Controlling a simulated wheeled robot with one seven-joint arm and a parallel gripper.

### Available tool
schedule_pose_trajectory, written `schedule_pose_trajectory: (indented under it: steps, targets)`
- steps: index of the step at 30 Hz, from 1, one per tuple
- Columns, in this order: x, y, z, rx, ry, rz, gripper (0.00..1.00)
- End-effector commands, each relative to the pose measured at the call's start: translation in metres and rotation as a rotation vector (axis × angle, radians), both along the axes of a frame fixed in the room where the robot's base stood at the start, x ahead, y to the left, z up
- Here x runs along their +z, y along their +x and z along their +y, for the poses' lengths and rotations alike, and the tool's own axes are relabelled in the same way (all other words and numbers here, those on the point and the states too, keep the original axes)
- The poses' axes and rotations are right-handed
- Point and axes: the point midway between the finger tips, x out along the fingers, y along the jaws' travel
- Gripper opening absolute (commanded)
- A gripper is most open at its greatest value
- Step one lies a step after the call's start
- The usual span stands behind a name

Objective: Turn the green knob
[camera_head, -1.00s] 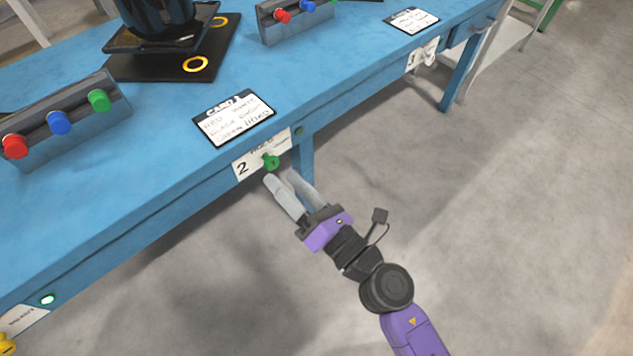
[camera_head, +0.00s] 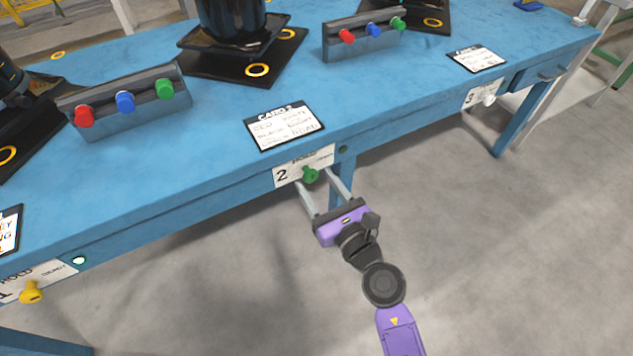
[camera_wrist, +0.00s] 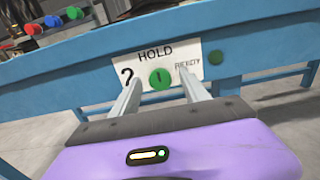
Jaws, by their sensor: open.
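The green knob (camera_head: 310,175) sits on a white plate marked 2 (camera_head: 290,176) on the front edge of the blue table. In the wrist view the green knob (camera_wrist: 160,78) shows a dark mark on its face, between the words HOLD and READY. My gripper (camera_head: 322,177) is open, with one finger on each side of the knob. In the wrist view my gripper (camera_wrist: 160,88) has its fingers spread wide, pointing at the plate. I cannot tell whether the fingertips reach past the knob or touch the plate.
A dark green lamp (camera_head: 343,149) is right of the plate. A yellow knob (camera_head: 31,292) is at lower left and a white knob (camera_head: 488,99) at right. A card (camera_head: 285,126) lies on the blue table (camera_head: 225,140). Button boxes (camera_head: 135,112) stand behind. The floor in front is clear.

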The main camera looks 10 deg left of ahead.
Motion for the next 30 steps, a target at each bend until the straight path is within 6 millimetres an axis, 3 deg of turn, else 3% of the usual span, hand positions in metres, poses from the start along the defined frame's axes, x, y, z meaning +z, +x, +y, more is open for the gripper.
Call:
schedule_pose_trajectory:
  steps: [11,19,30]
  targets:
    - [-0.0001,0.0046,0.003,0.0,0.002,0.001,0.51]
    - [-0.0001,0.0044,0.0029,0.0,0.001,0.001,0.0]
    - [0.0014,0.0045,0.0026,0.0,0.043,0.03,0.0]
